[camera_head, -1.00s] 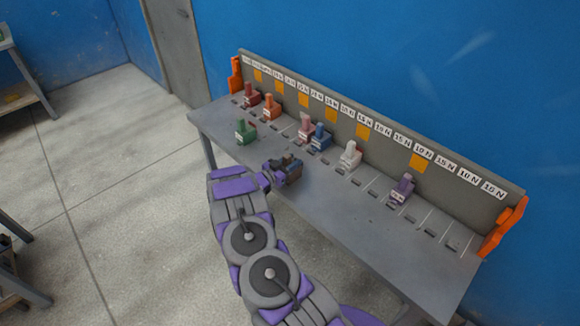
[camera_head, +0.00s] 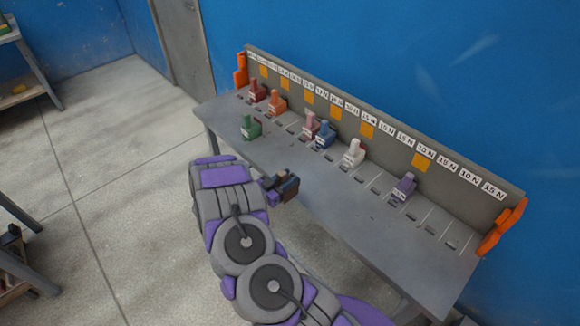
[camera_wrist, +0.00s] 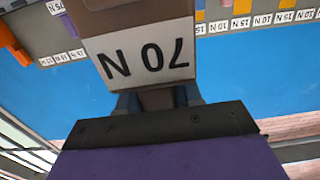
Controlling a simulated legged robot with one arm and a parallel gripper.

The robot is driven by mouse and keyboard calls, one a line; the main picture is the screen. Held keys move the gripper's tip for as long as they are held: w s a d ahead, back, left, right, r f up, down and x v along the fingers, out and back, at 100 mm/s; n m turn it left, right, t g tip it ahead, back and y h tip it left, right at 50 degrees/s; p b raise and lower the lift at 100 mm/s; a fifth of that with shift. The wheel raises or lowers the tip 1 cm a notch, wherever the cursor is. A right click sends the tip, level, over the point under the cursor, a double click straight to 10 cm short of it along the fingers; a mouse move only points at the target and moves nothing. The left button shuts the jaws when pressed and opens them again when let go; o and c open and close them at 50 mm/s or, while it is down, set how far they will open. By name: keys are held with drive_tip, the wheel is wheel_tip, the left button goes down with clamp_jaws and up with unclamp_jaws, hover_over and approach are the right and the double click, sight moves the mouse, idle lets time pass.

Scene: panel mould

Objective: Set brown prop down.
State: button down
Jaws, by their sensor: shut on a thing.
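My gripper (camera_head: 276,188) is shut on the brown prop (camera_head: 288,184), at the front edge of the grey bench (camera_head: 345,225) in the head view. In the wrist view the brown prop (camera_wrist: 140,20) fills the top middle. Its white label reads 70 N, upside down. The gripper's fingers show only partly behind the prop's lower end. Whether the prop touches the bench is hard to tell.
Green (camera_head: 250,127), red (camera_head: 257,91), orange (camera_head: 277,102), pink (camera_head: 310,124), blue (camera_head: 325,134), white (camera_head: 353,152) and purple (camera_head: 404,186) props stand on the bench. A labelled back panel (camera_head: 440,185) with orange end brackets runs behind.

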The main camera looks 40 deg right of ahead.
drive_tip(key=shift+s+a, duration=0.5)
drive_tip(key=shift+a, duration=0.2)
drive_tip(key=w+a+r+n+t+y, duration=0.35)
drive_tip(key=w+a+r+t, duration=0.2)
drive_tip(key=w, duration=0.45)
drive_tip(key=w+a+r+n+t+y, duration=0.2)
drive_tip(key=w+a+r+n+t, duration=0.25)
drive_tip(key=w+r+t, duration=0.35)
drive_tip(key=w+a+r+n+t+y, duration=0.35)
drive_tip(key=a+r+n+y, duration=0.7)
drive_tip(key=a+r, duration=0.6)
drive_tip(key=s+f+y, duration=0.1)
drive_tip(key=s+f, duration=0.2)
drive_tip(key=f, duration=0.4)
drive_tip(key=s+f+m+y, duration=0.1)
drive_tip(key=s+f, duration=0.3)
drive_tip(key=f, duration=0.4)
drive_tip(key=shift+d, duration=0.25)
drive_tip(key=shift+s+d, duration=0.1)
